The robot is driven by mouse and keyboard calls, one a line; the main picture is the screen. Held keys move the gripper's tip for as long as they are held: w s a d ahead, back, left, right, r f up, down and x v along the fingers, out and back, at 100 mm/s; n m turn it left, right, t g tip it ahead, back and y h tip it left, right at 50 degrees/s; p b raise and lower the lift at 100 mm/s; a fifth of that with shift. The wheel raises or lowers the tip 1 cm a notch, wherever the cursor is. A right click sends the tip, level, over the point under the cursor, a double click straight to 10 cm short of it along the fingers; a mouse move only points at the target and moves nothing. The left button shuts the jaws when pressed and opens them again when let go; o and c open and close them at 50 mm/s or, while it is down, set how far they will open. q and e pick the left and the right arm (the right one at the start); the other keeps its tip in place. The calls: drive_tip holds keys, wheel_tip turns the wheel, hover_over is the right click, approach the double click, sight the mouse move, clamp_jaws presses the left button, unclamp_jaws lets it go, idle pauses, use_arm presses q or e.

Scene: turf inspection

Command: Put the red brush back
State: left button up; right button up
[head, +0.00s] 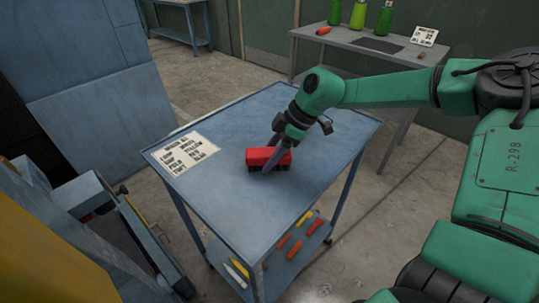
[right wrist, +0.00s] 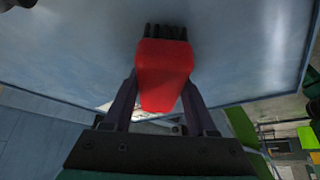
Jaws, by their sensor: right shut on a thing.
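The red brush (head: 262,158) is a red block with dark bristles along its underside. It is at the top of the blue cart (head: 235,117); I cannot tell whether its bristles touch the surface. My right gripper (head: 277,153) reaches down over it and is shut on it. In the right wrist view the brush (right wrist: 163,68) sits between the two fingers of the right gripper (right wrist: 160,92), with its dark bristles pointing away. My left gripper does not show in the head view.
A printed card (head: 186,153) lies on the cart top's left side. The lower shelf (head: 288,257) holds several orange and yellow tools. A grey table (head: 352,42) behind carries green bottles, a dark mat (head: 376,44), an orange item (head: 323,31) and a sign (head: 424,36).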

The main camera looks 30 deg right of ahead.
drive_tip(key=shift+f, duration=0.2)
drive_tip(key=o, duration=1.3)
drive_tip(key=shift+r, duration=0.1)
drive_tip(key=shift+r, duration=0.3)
drive_tip(key=shift+d+r, duration=0.2)
drive_tip(key=shift+r, duration=0.1)
drive_tip(key=v, duration=1.1)
drive_tip(key=shift+s, duration=0.15)
